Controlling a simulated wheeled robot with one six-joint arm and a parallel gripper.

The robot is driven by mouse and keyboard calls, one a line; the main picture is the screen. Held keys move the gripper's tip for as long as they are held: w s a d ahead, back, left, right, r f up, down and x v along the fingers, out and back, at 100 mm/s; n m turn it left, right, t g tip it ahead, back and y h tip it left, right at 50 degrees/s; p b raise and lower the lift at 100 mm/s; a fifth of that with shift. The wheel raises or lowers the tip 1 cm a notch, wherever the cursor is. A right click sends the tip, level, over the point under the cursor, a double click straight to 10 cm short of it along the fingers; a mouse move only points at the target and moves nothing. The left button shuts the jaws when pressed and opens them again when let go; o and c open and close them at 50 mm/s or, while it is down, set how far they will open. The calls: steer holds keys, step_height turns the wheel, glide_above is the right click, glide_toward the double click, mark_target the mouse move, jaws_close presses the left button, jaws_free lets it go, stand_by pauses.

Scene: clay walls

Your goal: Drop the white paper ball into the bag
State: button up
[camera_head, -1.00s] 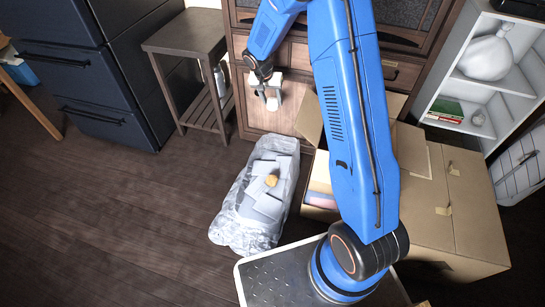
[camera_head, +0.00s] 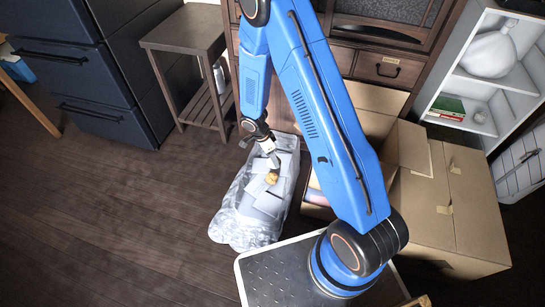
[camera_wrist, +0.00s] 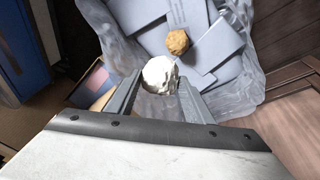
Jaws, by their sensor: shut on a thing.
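The white paper ball (camera_wrist: 160,75) sits between my gripper's fingers (camera_wrist: 158,95) in the wrist view, and the fingers are shut on it. The clear plastic bag (camera_head: 236,215) lies on the floor, holding flat grey-white sheets and a tan crumpled ball (camera_head: 271,177). The tan ball also shows in the wrist view (camera_wrist: 177,42), just beyond the white ball. In the head view my gripper (camera_head: 274,161) is over the upper part of the bag, where the white ball cannot be made out. The gripper hides part of the bag's far end.
Open cardboard boxes (camera_head: 455,200) stand right of the bag, partly behind my arm. A small wooden side table (camera_head: 184,42) and a dark drawer cabinet (camera_head: 85,75) stand behind to the left. The wooden floor left of the bag is clear.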

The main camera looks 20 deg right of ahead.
mark_target(272, 164)
steer(key=shift+f, duration=2.75)
steer(key=o, duration=1.1)
steer(key=shift+c, duration=0.2)
steer(key=shift+r, duration=0.1)
steer(key=v, duration=1.7)
steer(key=shift+r, duration=0.1)
